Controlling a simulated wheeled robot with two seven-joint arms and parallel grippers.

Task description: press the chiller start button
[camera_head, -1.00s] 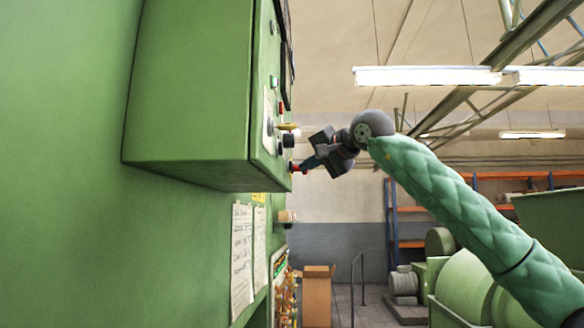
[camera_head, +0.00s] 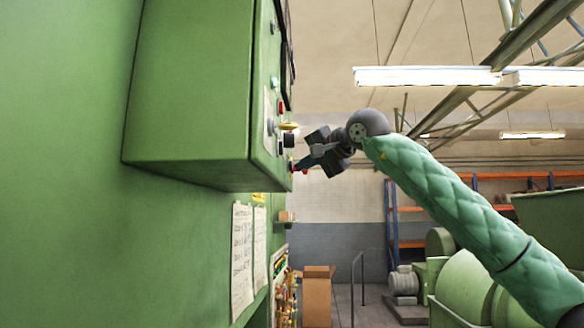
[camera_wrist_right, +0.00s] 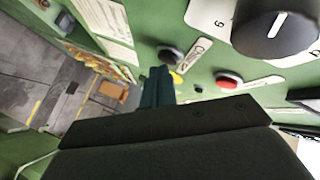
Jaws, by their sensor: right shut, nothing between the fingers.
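The green control box (camera_head: 190,95) stands out from a green wall, its button face seen edge-on in the head view. In the right wrist view its panel shows a dark button (camera_wrist_right: 171,55) with a white label whose text is hard to read, and a red button (camera_wrist_right: 229,79) to the right. I cannot tell for sure which is the chiller start button. My right gripper (camera_head: 300,167) is shut and empty, its tips close to the lower part of the panel. In the wrist view the teal fingers (camera_wrist_right: 157,85) point just below the dark button; contact cannot be told. My left gripper is out of view.
A large black rotary knob (camera_wrist_right: 275,32) stands out at the upper right of the wrist view. Paper sheets (camera_head: 242,255) hang on the wall below the box. A cardboard box (camera_head: 317,297) stands on the floor. The air right of the panel is free apart from my arm.

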